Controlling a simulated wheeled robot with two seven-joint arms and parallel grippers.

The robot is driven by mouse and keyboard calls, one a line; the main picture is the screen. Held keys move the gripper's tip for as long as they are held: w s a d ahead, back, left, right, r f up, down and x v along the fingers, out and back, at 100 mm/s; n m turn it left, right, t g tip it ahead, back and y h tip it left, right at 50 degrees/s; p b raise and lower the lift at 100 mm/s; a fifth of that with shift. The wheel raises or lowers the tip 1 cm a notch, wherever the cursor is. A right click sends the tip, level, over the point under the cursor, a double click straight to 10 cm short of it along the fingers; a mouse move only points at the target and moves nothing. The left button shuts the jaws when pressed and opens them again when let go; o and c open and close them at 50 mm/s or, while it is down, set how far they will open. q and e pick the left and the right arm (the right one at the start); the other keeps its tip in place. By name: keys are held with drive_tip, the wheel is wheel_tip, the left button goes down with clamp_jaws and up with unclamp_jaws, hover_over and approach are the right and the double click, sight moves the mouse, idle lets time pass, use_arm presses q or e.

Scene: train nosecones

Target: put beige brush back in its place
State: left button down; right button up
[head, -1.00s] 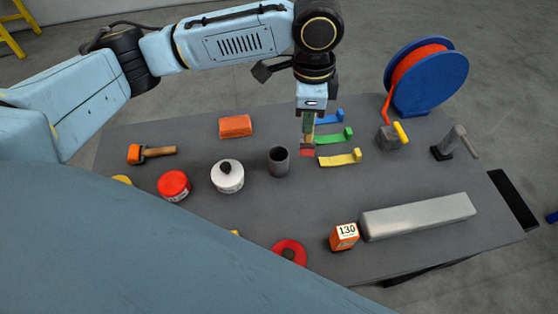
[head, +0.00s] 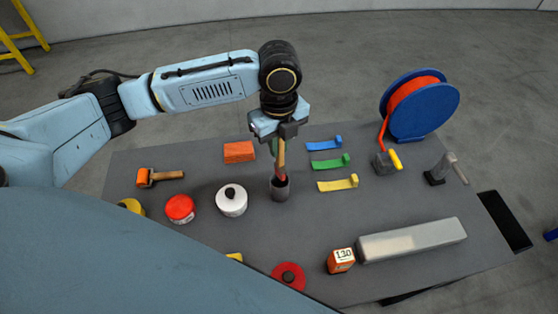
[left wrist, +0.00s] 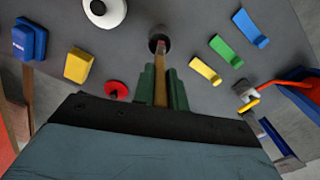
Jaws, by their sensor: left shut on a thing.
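My left gripper (head: 279,148) is shut on the beige brush (head: 282,160), which has a wooden handle and a reddish lower end. The brush hangs nearly upright, tilted slightly. Its lower end overlaps the mouth of the dark grey cup (head: 280,191); how deep it reaches cannot be told. In the left wrist view the brush (left wrist: 161,76) extends from between the green fingers (left wrist: 161,88) to the mouth of the cup (left wrist: 153,36). My right gripper is not in view.
A white container (head: 232,203) and a red one (head: 180,209) stand left of the cup. An orange block (head: 239,151) lies behind. Blue, green and yellow (head: 336,185) hooked strips lie to the right. A grey bar (head: 412,240) lies at the front right.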

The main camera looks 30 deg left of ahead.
sight(279, 158)
use_arm(q)
wheel_tip(279, 158, down, 5)
idle(0.4)
drive_tip(key=c, duration=1.4)
unclamp_jaws()
wheel_tip(279, 158, up, 12)
drive_tip(key=shift+r, duration=0.1)
